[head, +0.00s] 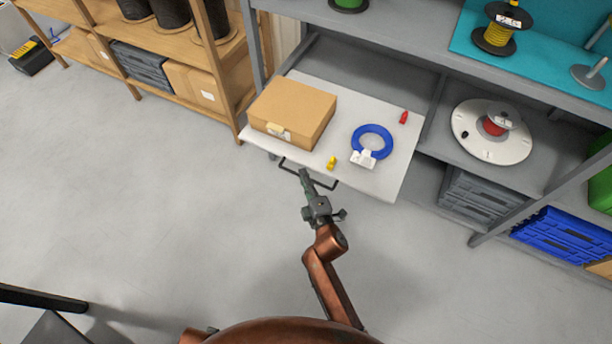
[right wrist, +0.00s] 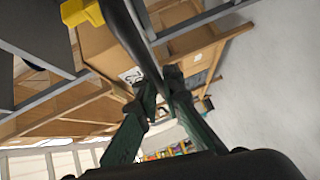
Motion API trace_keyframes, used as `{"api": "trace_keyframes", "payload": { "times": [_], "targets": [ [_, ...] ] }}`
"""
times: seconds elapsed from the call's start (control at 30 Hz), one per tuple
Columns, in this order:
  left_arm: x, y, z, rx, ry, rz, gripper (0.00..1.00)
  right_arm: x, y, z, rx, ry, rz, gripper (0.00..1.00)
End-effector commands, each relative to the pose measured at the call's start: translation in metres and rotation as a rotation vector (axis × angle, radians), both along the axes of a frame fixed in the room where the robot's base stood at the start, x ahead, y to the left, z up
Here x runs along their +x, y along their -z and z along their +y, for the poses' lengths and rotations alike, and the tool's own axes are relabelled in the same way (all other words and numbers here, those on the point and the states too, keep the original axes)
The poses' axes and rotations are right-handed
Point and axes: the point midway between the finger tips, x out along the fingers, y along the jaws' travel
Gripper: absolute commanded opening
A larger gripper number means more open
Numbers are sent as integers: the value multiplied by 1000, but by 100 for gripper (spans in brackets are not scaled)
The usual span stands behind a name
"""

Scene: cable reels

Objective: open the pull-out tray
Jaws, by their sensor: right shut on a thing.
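The pull-out tray (head: 350,105) is a pale board that sticks out of the grey shelf unit, below its upper shelf. A dark bar handle (head: 325,184) runs along its front edge. My right gripper (head: 304,174) is at this handle, shut on it, with the arm reaching up from the bottom of the head view. In the right wrist view the dark handle (right wrist: 133,35) passes between the green fingers of the right gripper (right wrist: 162,85). My left gripper is not in view.
On the tray are a cardboard box (head: 292,108), a blue cable coil (head: 372,140), a yellow piece (head: 331,163) and a red piece (head: 404,117). A white reel (head: 492,140) sits on the shelf at right. The floor (head: 180,200) before the tray is clear.

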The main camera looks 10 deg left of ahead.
Motion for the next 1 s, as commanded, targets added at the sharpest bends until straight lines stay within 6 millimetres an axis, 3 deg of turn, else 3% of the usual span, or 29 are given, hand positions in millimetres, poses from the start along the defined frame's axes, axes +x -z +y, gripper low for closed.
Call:
{"api": "trace_keyframes", "payload": {
  "times": [0.3, 0.33, 0.57, 0.87, 1.0],
  "targets": [
    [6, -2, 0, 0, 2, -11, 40, 0, 1, -2, -1, 3, 1, 0],
    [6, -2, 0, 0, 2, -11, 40, 0, 1, -2, -1, 3, 1, 9],
    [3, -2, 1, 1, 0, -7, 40, 0, 1, -1, -1, 2, 1, 25],
    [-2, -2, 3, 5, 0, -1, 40, -1, 0, -2, 0, 2, 0, 26],
    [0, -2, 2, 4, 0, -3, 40, -11, -1, -8, -2, 3, 1, 26]
  ]
}}
